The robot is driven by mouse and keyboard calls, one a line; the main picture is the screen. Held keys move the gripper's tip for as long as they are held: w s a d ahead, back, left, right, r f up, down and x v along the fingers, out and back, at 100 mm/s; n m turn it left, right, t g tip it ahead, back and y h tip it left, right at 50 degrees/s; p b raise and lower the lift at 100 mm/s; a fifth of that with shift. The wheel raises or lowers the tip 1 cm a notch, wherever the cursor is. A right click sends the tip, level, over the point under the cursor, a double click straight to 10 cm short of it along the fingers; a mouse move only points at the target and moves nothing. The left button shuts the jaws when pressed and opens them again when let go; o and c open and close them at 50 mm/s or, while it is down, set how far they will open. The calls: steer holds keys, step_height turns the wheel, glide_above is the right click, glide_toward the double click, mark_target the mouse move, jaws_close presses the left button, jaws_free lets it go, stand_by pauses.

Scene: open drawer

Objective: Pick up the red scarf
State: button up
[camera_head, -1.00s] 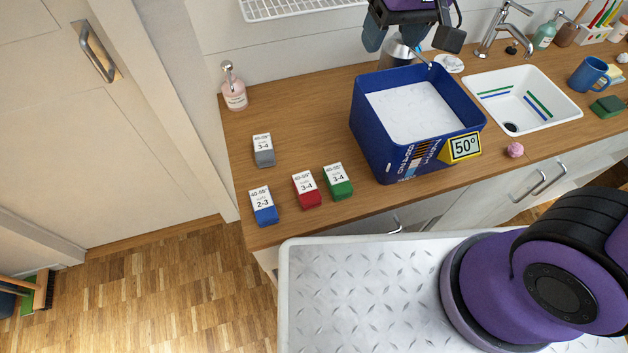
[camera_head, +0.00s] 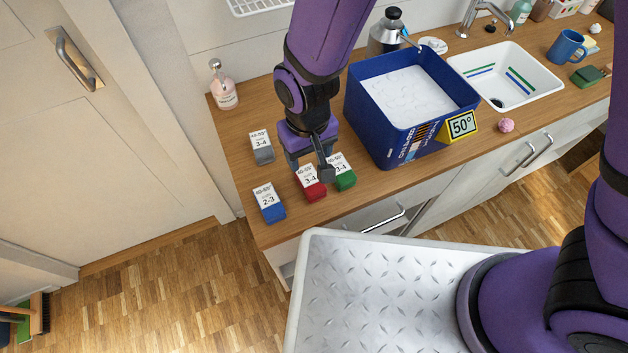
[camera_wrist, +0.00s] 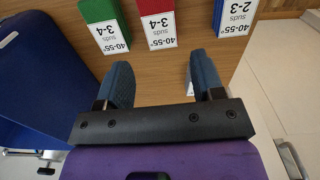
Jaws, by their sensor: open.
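The red scarf (camera_head: 315,191) is a small folded bundle with a white care label. It lies on the wooden counter near the front edge, between the blue and green bundles. In the wrist view the red scarf (camera_wrist: 151,6) is at the top centre, partly cut off by the frame, with its label facing up. My gripper (camera_head: 309,170) is open and empty just above and behind the red scarf, its fingers partly covering it in the head view. In the wrist view my gripper (camera_wrist: 160,70) has its fingers apart with bare counter between them, and the red scarf beyond the tips.
Close by are the green bundle (camera_head: 344,180), the blue bundle (camera_head: 271,212) and the grey bundle (camera_head: 262,154). A tall blue bin (camera_head: 366,118) holding white powder stands to the right. A soap bottle (camera_head: 223,90) stands at the back left.

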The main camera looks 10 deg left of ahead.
mark_target(310, 179)
steer(key=shift+s+d+f, duration=0.1)
steer(key=shift+f, duration=2.5)
steer(key=shift+s+d+f, duration=0.1)
steer(key=shift+f, duration=2.45)
steer(key=c, duration=0.7)
steer(key=shift+w+r, duration=0.1)
steer(key=shift+r, duration=0.05)
